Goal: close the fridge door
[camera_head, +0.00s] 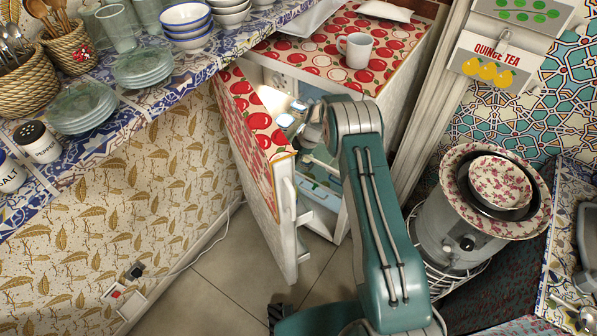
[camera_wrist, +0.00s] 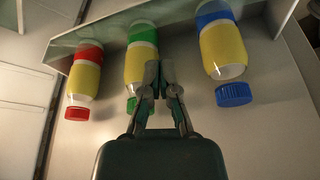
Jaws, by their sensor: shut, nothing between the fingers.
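The fridge door (camera_head: 287,215) stands open in the head view, swung out to the left of the fridge body (camera_head: 335,85). A pale handle is on its outer edge. The door's top has a red pomegranate pattern. My arm reaches into the gap between door and body, and hides part of the interior. My gripper (camera_wrist: 160,75) is shut and empty in the wrist view. Its fingertips are in front of a green-capped bottle (camera_wrist: 142,57); whether they touch is unclear. A red-capped bottle (camera_wrist: 85,75) and a blue-capped bottle (camera_wrist: 221,45) are on either side.
A white mug (camera_head: 355,50) stands on the fridge top. A tiled counter (camera_head: 95,150) with bowls, glasses and plates runs along the left wall. A metal samovar (camera_head: 455,235) with a flowered bowl stands right of my arm.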

